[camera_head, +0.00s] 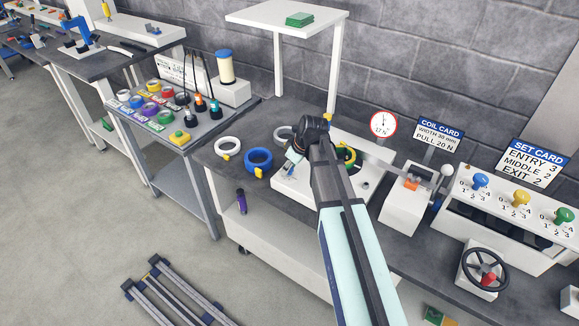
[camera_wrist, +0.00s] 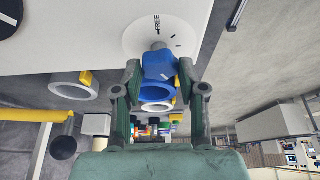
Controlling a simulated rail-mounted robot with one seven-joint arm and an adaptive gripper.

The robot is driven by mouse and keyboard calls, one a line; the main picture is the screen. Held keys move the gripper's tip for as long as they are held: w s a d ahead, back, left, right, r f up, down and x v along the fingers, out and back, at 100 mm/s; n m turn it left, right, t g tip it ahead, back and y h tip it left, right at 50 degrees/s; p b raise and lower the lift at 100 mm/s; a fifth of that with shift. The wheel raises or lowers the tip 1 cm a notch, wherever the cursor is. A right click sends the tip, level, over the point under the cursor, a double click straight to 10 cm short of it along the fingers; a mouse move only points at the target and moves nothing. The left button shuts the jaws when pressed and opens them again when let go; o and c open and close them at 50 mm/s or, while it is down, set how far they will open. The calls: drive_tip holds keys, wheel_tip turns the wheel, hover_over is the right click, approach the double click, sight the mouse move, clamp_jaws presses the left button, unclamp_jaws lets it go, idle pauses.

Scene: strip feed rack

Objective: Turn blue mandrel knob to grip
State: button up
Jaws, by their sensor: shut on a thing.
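The blue mandrel knob (camera_wrist: 159,66) sits on a round white dial (camera_wrist: 140,38) in the wrist view. The word FREE and short black tick marks show on the dial; a GRIP label is not readable. My gripper (camera_wrist: 159,73) has one finger on each side of the knob and is shut on it. In the head view my gripper (camera_head: 298,150) is at the white machine (camera_head: 292,190) on the bench; the arm and gripper hide most of the knob there.
A blue ring (camera_head: 258,160) and a white ring (camera_head: 228,147) lie left of the machine on the dark bench. A round gauge (camera_head: 383,124) and coil card (camera_head: 438,129) stand right of my arm. Coloured knobs and a black handwheel (camera_head: 485,270) are farther right.

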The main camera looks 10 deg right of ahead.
drive_tip(key=shift+m, duration=0.5)
drive_tip(key=shift+s+a+m+t+b, duration=0.1)
drive_tip(key=shift+m+t+b, duration=0.2)
drive_tip(key=shift+m+b, duration=0.2)
drive_tip(key=shift+a+m+h+b, duration=0.15)
drive_tip(key=shift+m+h, duration=0.3)
drive_tip(key=shift+m, duration=0.55)
drive_tip(key=shift+d+m+h+b, duration=0.15)
drive_tip(key=shift+m+h, duration=0.3)
drive_tip(key=shift+m, duration=0.55)
drive_tip(key=o, duration=1.1)
drive_tip(key=shift+o, duration=0.2)
drive_tip(key=a+v, duration=0.1)
drive_tip(key=v, duration=1.1)
drive_tip(key=shift+s+d, duration=0.2)
drive_tip(key=shift+d, duration=0.2)
